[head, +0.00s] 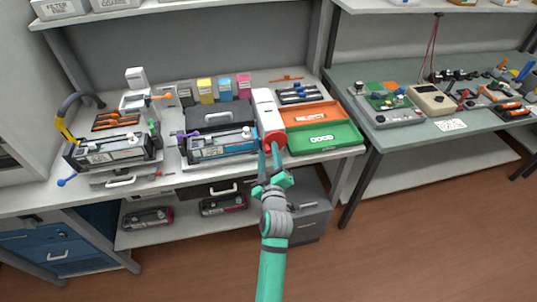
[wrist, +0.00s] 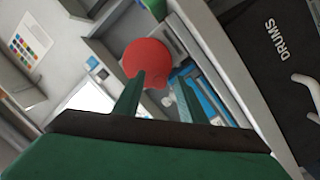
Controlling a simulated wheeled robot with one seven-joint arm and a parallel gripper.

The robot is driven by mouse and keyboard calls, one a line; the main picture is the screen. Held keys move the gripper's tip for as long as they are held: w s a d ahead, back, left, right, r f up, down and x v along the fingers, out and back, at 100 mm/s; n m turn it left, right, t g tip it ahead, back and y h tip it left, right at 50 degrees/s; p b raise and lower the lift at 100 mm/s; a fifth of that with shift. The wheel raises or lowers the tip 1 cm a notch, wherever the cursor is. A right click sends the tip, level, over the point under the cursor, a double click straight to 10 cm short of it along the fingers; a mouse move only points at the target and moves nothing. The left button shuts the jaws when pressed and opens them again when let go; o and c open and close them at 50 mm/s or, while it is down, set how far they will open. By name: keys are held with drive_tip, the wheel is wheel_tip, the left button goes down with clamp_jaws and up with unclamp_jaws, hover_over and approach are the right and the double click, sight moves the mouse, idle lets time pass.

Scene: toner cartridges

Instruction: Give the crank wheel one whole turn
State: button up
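The red crank wheel (head: 273,140) is on the front end of a tall white unit (head: 265,106) on the light workbench. It shows as a red disc in the wrist view (wrist: 146,56). My gripper (head: 268,148) is at the wheel's front, its fingers pointing at it. In the wrist view my gripper (wrist: 160,78) has its two fingers apart, the left fingertip overlapping the wheel's lower edge and the right one beside it. I cannot tell whether either finger touches the wheel. The wheel's handle is not clearly visible.
A green tray (head: 324,137) and an orange tray (head: 308,115) lie right of the wheel. A drawer marked DRUMS (wrist: 270,60) shows in the wrist view. Floor is open at right.

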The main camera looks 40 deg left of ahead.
sight(278, 135)
clamp_jaws()
drive_tip(key=shift+r, duration=0.1)
drive_tip(key=m, duration=0.2)
drive_tip(key=r+m, duration=0.1)
drive_tip(key=m, duration=0.1)
drive_tip(key=shift+r+g, duration=0.15)
drive_tip(key=shift+g, duration=0.15)
drive_tip(key=m, duration=0.1)
drive_tip(key=r+m, duration=0.1)
drive_tip(key=m, duration=0.2)
drive_tip(key=shift+w+d+r+g, duration=0.15)
drive_tip(key=shift+w+d+g, duration=0.15)
drive_tip(key=shift+g, duration=0.1)
drive_tip(key=m, duration=0.2)
drive_tip(key=w+m, duration=0.1)
drive_tip(key=m, duration=0.1)
drive_tip(key=d+r+m+g, duration=0.1)
drive_tip(key=shift+w+r+m, duration=0.1)
drive_tip(key=shift+w+m, duration=0.05)
drive_tip(key=shift+m, duration=0.25)
drive_tip(key=m, duration=0.3)
drive_tip(key=shift+w+d+r+g+y, duration=0.15)
drive_tip(key=shift+w+d+g+y, duration=0.15)
drive_tip(key=shift+w+d+y, duration=0.1)
drive_tip(key=shift+w+d+m+g, duration=0.15)
drive_tip(key=shift+w+d+m, duration=0.1)
drive_tip(key=shift+m, duration=0.5)
drive_tip(key=shift+w+d+m+g, duration=0.1)
drive_tip(key=shift+w+m+g, duration=0.1)
drive_tip(key=shift+m, duration=0.55)
